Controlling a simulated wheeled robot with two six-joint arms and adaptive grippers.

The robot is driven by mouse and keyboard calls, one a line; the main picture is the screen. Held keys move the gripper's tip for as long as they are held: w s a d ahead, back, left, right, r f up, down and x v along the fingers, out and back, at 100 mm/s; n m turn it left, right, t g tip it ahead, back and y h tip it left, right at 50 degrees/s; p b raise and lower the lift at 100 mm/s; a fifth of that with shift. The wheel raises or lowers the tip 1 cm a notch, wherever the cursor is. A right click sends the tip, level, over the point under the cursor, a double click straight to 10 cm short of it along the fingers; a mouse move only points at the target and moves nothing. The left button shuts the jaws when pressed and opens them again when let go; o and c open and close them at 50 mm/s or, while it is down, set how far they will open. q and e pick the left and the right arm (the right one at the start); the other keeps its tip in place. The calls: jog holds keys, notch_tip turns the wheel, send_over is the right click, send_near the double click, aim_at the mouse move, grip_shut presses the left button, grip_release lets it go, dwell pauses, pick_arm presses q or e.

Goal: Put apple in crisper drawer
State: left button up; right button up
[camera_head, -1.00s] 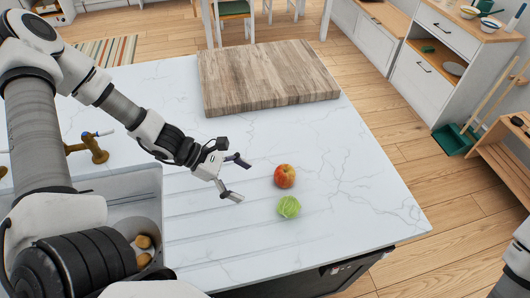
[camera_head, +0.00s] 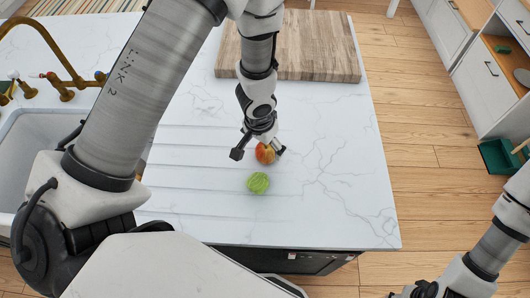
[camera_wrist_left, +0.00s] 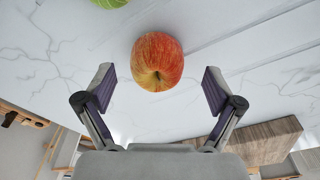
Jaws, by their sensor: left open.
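A red and yellow apple (camera_head: 265,153) sits on the white marble counter, and it also shows in the left wrist view (camera_wrist_left: 157,62). My left gripper (camera_head: 258,152) is above the counter at the apple, with its fingers spread on either side of it in the head view. In the left wrist view the open fingers (camera_wrist_left: 158,88) are apart, and the apple lies between and just beyond their tips, untouched. My right arm shows at the lower right, and its gripper (camera_head: 424,290) is cut by the bottom edge. No crisper drawer is recognisable.
A green cabbage (camera_head: 258,182) lies on the counter close to the apple. A wooden board (camera_head: 310,45) lies at the back of the counter. A sink (camera_head: 30,135) with a brass tap is at the left. The counter's right part is clear.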

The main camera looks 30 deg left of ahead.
aim_at(266, 147)
pick_arm(q)
jog(key=f, duration=0.2)
jog(key=f+b, duration=0.1)
jog(key=shift+w+d+f, duration=0.1)
jog(key=shift+w+d, duration=0.1)
jog(key=shift+w, duration=0.05)
jog(key=shift+w+d, duration=0.15)
jog(key=shift+s+a, duration=0.2)
jog(key=c, duration=1.3)
jog(key=shift+d, duration=0.1)
jog(key=shift+c, duration=0.5)
